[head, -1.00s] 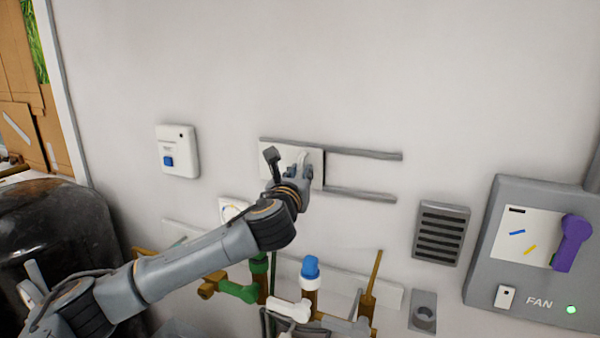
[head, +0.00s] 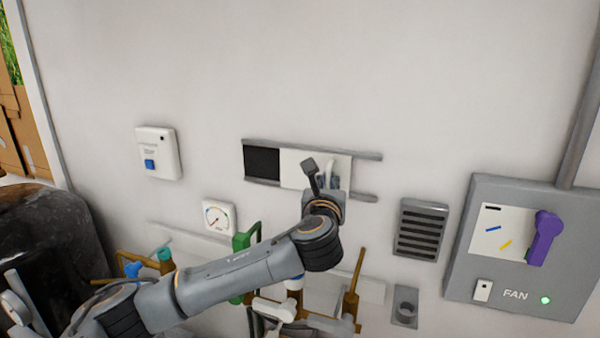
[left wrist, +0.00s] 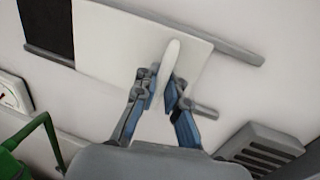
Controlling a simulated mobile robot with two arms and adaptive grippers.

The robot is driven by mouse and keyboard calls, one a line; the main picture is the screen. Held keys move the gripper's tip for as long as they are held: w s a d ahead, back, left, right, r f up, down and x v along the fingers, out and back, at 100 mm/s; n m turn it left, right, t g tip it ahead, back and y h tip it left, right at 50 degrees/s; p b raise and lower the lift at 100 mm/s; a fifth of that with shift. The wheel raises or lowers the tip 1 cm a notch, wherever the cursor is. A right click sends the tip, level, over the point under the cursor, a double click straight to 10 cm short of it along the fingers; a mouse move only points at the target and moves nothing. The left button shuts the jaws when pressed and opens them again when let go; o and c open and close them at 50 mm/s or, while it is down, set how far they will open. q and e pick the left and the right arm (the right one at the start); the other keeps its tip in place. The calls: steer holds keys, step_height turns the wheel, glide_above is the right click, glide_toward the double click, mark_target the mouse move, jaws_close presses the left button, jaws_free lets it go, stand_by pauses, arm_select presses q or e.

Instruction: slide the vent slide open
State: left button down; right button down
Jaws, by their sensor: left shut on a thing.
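The vent slide is a white plate (head: 305,168) on two grey rails (head: 358,154) on the wall. A dark opening (head: 262,162) shows to the left of the plate, between the rails. My left gripper (head: 328,180) is at the plate's right part, shut on its white upright handle. In the left wrist view the plate (left wrist: 115,40) and dark opening (left wrist: 47,25) show again, and the two fingers (left wrist: 166,90) close around the handle (left wrist: 169,65). My right gripper is not in view.
A grey louvred grille (head: 421,229) and a fan box (head: 515,245) with a purple handle are to the right. A gauge (head: 218,217) and pipes with valves sit below. A white switch box (head: 158,152) is at left. The wall above is clear.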

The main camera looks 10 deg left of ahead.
arm_select(q)
steer(key=d, duration=0.3)
steer(key=s+d, duration=0.1)
steer(key=d, duration=0.1)
steer(key=shift+d+f, duration=0.1)
steer(key=shift+f, duration=0.15)
steer(key=c, duration=1.7)
jaws_free()
steer(key=shift+s+r, duration=0.15)
steer(key=shift+s, duration=0.1)
steer(key=s, duration=1.1)
steer(key=shift+s, duration=0.4)
